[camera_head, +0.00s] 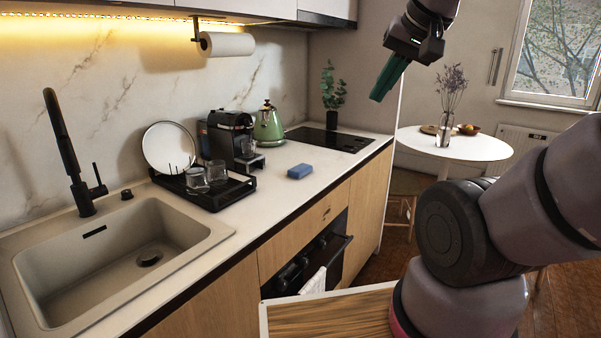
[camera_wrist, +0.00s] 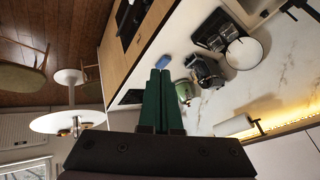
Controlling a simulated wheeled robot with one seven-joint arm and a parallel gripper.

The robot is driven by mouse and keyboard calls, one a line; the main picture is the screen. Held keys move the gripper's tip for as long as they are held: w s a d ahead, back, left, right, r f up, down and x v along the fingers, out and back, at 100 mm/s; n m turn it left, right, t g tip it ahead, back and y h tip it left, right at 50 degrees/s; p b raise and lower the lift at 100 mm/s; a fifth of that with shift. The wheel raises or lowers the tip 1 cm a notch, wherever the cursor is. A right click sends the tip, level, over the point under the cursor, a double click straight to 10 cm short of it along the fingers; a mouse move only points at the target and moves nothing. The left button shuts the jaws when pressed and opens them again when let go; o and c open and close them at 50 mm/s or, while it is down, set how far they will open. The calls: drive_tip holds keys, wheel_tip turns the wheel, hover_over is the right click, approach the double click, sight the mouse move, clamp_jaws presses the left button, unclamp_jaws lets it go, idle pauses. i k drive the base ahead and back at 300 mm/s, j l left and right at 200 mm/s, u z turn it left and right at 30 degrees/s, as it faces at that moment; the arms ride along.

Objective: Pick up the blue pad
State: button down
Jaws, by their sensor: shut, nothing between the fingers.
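The blue pad (camera_head: 299,171) is a small flat block lying on the white countertop, in front of the coffee machine and near the counter's front edge. It also shows in the wrist view (camera_wrist: 162,62), just beyond the tips of my fingers in the picture. My gripper (camera_head: 377,97) has green fingers and hangs high in the air, up and to the right of the pad, well apart from it. In the wrist view the two green fingers (camera_wrist: 160,72) lie together, shut and empty.
A black hob (camera_head: 330,139) lies farther along. The counter around the pad is clear. A round white table (camera_head: 455,147) stands right.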

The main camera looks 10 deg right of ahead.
sight(299, 171)
drive_tip(key=i+l+u, duration=0.45)
drive_tip(key=l, duration=0.15)
drive_tip(key=i+l+u, duration=0.25)
drive_tip(key=l+u, duration=0.2)
drive_tip(key=l, duration=0.3)
drive_tip(key=i+l+u, duration=0.25)
drive_tip(key=l, duration=0.15)
drive_tip(key=k, duration=0.1)
